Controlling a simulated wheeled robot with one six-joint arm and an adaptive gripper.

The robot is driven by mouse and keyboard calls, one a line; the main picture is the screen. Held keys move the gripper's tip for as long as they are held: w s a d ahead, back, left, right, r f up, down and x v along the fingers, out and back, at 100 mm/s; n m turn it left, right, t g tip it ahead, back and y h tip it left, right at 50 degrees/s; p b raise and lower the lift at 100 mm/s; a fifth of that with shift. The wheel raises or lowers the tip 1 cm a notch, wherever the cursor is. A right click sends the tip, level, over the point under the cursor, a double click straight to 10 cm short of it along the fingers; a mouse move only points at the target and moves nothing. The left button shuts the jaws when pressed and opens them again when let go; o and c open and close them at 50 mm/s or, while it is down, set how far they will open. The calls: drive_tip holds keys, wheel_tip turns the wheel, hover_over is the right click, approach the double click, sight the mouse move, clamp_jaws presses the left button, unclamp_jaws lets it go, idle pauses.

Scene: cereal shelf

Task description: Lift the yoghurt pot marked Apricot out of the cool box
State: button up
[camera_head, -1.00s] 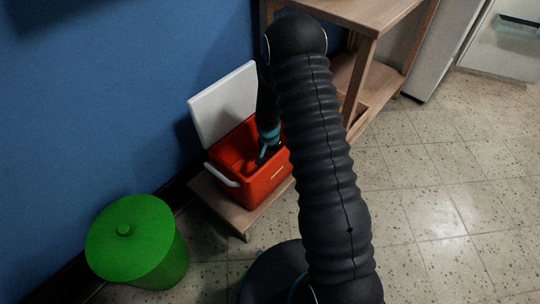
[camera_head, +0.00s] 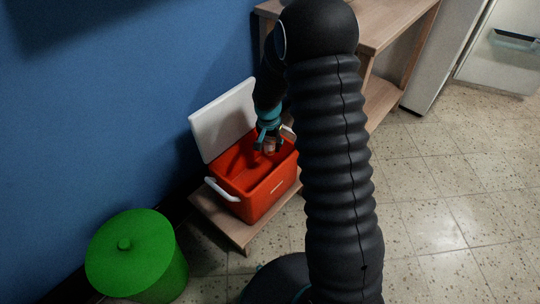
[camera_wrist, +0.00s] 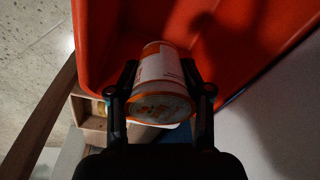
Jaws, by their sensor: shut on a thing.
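The red cool box (camera_head: 262,196) stands on a low wooden platform with its white lid (camera_head: 222,118) open against the blue wall. My gripper (camera_head: 268,142) is above the box's opening, near its right end. In the wrist view my gripper (camera_wrist: 161,95) is shut on a yoghurt pot (camera_wrist: 158,66), with one finger on each side. The pot is white and orange, with a patterned round end towards the camera. Its label is too dark and small to read. In the head view the pot (camera_head: 269,146) shows only as a small pale and orange patch between the fingers.
A green lidded bin (camera_head: 137,254) stands left of the low wooden platform (camera_head: 222,222). A wooden shelf unit (camera_head: 385,95) is behind the box, close to my arm. A white fridge-like cabinet (camera_head: 450,50) stands at the back right. Tiled floor is clear at right.

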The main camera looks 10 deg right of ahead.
wheel_tip(320, 180, up, 4)
drive_tip(key=shift+r+p, duration=1.35)
drive_tip(key=shift+r, duration=0.65)
drive_tip(key=s+b, duration=0.3)
drive_tip(key=s, duration=1.5)
drive_tip(key=shift+f, duration=0.1)
